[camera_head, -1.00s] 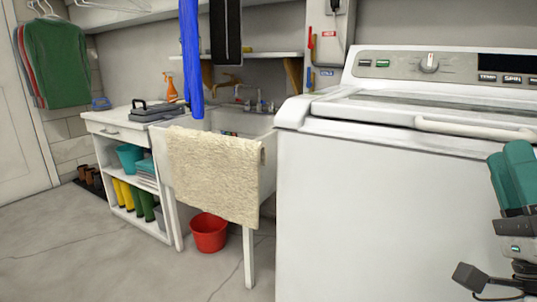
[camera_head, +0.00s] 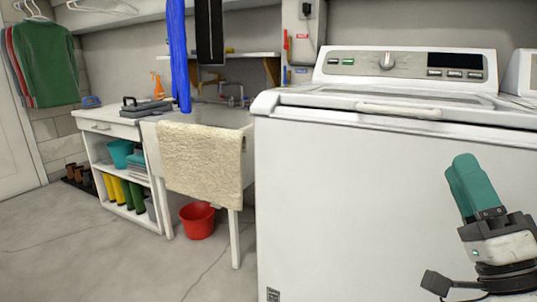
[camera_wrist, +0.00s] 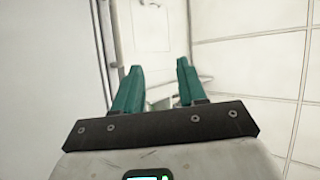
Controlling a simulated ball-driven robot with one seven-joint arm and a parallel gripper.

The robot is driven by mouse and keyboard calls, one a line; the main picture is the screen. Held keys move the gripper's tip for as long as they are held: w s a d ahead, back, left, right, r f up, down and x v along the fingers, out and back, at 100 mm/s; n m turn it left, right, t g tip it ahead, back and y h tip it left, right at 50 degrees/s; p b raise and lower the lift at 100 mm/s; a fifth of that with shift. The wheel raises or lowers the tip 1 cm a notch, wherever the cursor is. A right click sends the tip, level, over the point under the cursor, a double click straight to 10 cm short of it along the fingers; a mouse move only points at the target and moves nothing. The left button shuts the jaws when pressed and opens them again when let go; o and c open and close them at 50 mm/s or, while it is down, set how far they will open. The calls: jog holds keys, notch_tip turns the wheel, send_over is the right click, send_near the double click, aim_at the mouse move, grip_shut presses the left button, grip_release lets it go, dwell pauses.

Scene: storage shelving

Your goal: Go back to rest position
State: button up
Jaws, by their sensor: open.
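My gripper (camera_head: 464,188) has teal fingers and shows at the lower right of the head view, in front of the white washing machine (camera_head: 350,190). The fingers point up and a little left. In the wrist view my gripper (camera_wrist: 158,75) shows its two fingers apart with nothing between them. Beyond them is a pale wall and a white door-like panel. From the head view alone the gap between the fingers is hard to see.
Left of the washer stands a sink with a cream towel (camera_head: 200,162) over its front. A red bucket (camera_head: 197,220) is on the floor below. A white shelf unit (camera_head: 108,128) stands further left. The floor (camera_head: 80,250) at lower left is clear.

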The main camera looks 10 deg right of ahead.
jog(key=a+f+n+g, duration=0.3)
jog(key=f+g, duration=0.4)
jog(key=f, duration=0.9)
jog(key=a+f+n+g, duration=0.35)
jog(key=f+g, duration=0.25)
jog(key=f, duration=1)
jog(key=s+d+f+n+g+h, duration=0.1)
jog(key=s+f+n+g, duration=0.1)
jog(key=s+f+g, duration=0.65)
jog(key=s+d+f+n+g+h, duration=0.1)
jog(key=s+f+g, duration=0.3)
jog(key=s+f, duration=0.85)
jog(key=s+r+p, duration=0.1)
jog(key=r+p, duration=1.8)
jog(key=r, duration=0.1)
jog(key=s+r+p, duration=0.2)
jog(key=r+p, duration=1.7)
jog(key=r, duration=0.1)
jog(key=shift+s+d+r, duration=0.15)
jog(key=shift+s+r, duration=0.15)
jog(key=shift+n, duration=0.25)
